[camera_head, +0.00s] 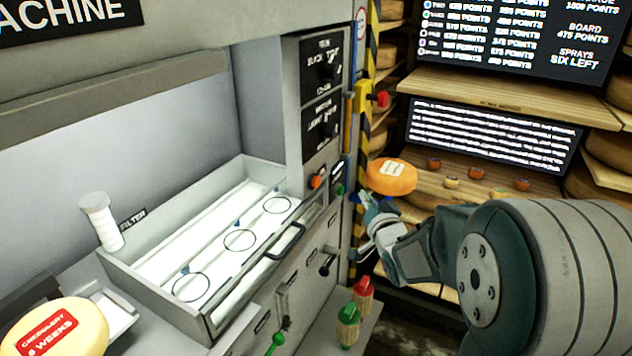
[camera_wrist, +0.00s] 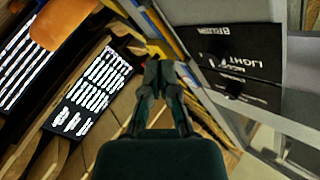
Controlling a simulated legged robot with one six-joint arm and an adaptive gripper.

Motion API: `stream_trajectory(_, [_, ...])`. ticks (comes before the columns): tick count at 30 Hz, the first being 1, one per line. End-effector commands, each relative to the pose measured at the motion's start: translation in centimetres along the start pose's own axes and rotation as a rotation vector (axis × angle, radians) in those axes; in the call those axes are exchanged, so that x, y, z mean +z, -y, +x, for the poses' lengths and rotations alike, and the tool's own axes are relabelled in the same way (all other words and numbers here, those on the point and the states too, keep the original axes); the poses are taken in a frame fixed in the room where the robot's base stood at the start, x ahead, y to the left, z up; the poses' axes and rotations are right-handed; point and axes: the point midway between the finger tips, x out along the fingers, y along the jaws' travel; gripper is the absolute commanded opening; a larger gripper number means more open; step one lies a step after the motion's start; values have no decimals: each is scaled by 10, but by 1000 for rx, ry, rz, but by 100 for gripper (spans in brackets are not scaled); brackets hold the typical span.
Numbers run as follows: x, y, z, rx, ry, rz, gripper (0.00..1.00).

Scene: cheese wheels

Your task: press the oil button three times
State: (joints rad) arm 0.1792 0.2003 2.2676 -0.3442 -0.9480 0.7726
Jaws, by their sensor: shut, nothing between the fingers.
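The grey machine's right front corner carries an orange-red button (camera_head: 317,181) and a small green button (camera_head: 340,189). A blue part (camera_head: 354,198) shows at the corner edge, close to my gripper. I cannot read which button is the oil button. My gripper (camera_head: 368,208) is shut and empty, just right of that corner and below an orange cheese wheel. In the wrist view, my gripper (camera_wrist: 164,68) has its fingertips together, with the machine's black label panels (camera_wrist: 238,55) to the right. No button shows clearly there, and contact cannot be told.
The machine's open tray (camera_head: 150,275) with a handle is at left. The orange cheese wheel (camera_head: 391,176) and wooden shelves (camera_head: 480,92) lie behind my gripper. A yellow box (camera_head: 362,97) with a red knob is above.

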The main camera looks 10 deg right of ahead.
Motion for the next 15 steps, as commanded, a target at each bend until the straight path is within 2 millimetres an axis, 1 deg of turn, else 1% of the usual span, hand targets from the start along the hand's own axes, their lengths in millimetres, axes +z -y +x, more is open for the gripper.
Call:
stream_trajectory(1, [5, -5, 4, -31, -19, 28, 0])
stream_trajectory(6, [7, -6, 9, -107, -66, 84, 0])
stream_trajectory(15, [7, -5, 10, -116, -72, 89, 0])
